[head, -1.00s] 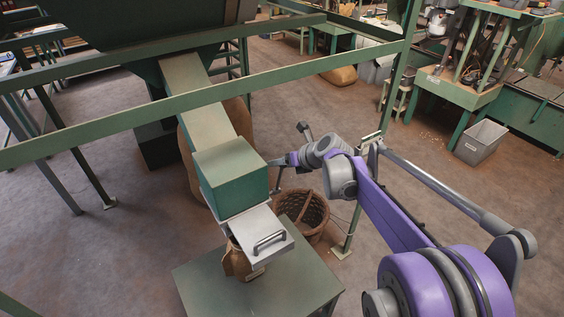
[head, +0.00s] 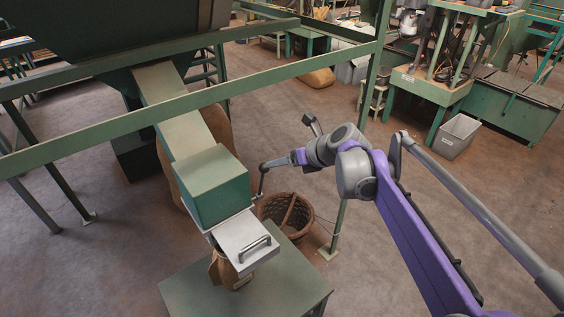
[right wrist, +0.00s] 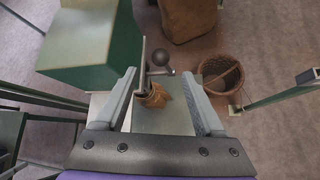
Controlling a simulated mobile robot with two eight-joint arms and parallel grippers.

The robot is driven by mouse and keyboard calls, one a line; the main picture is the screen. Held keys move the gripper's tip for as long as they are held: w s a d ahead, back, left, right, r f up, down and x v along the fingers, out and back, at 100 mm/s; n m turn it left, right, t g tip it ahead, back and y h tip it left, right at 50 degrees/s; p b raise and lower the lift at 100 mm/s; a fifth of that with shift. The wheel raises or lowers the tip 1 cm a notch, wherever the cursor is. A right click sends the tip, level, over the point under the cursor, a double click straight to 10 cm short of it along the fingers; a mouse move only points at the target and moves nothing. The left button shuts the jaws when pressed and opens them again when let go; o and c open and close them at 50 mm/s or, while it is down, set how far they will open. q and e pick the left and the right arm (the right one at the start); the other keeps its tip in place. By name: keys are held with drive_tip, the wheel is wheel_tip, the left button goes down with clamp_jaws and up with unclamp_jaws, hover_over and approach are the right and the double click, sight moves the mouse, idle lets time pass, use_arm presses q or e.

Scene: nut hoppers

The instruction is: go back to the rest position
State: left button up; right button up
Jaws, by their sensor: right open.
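My right gripper (right wrist: 168,100) is open and empty. In the right wrist view its two grey fingers stand apart, with a bag mouth and a ball-ended lever showing between and beyond them. In the head view my right arm (head: 405,225) comes in from the right, and its gripper (head: 262,168) is beside the green hopper outlet box (head: 205,190), near a thin lever; whether they touch I cannot tell. A metal slide plate with a handle (head: 247,245) sits under the outlet, above a brown sack (head: 222,272) on the green stand. My left gripper is out of view.
A wicker basket (head: 286,214) stands on the floor behind the green stand (head: 195,298). Green frame rails (head: 250,90) and a post (head: 352,150) stand close to my right arm. A grey bin (head: 457,136) is at the far right, with open floor before it.

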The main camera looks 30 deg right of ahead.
idle(0.3)
drive_tip(key=s+a+f+n+g, duration=0.1)
drive_tip(key=s+a+f+n, duration=0.1)
drive_tip(key=n, duration=0.4)
drive_tip(key=s+a+f+n+g, duration=0.1)
drive_tip(key=s+a+f+n, duration=0.1)
drive_tip(key=s+a+n, duration=0.3)
drive_tip(key=s+a+f+n+g+h, duration=0.1)
drive_tip(key=s+a+f+n, duration=0.1)
drive_tip(key=s+n, duration=0.3)
drive_tip(key=shift+s+a+f+n+p, duration=0.2)
drive_tip(key=shift+a+n, duration=0.2)
drive_tip(key=shift+a, duration=0.05)
drive_tip(key=shift+s+a+f+n+p, duration=0.15)
drive_tip(key=shift+a+n+p, duration=0.05)
drive_tip(key=shift+a+n, duration=0.25)
drive_tip(key=s+a+f+n+h, duration=0.1)
drive_tip(key=s+f+n, duration=0.3)
drive_tip(key=n, duration=0.5)
drive_tip(key=s+a+f+n+g+h, duration=0.1)
drive_tip(key=s+f+n, duration=0.2)
drive_tip(key=s+n, duration=0.5)
drive_tip(key=shift+s+a+f+n+p, duration=0.3)
drive_tip(key=shift+s+f+n+p, duration=0.1)
drive_tip(key=shift+n, duration=0.35)
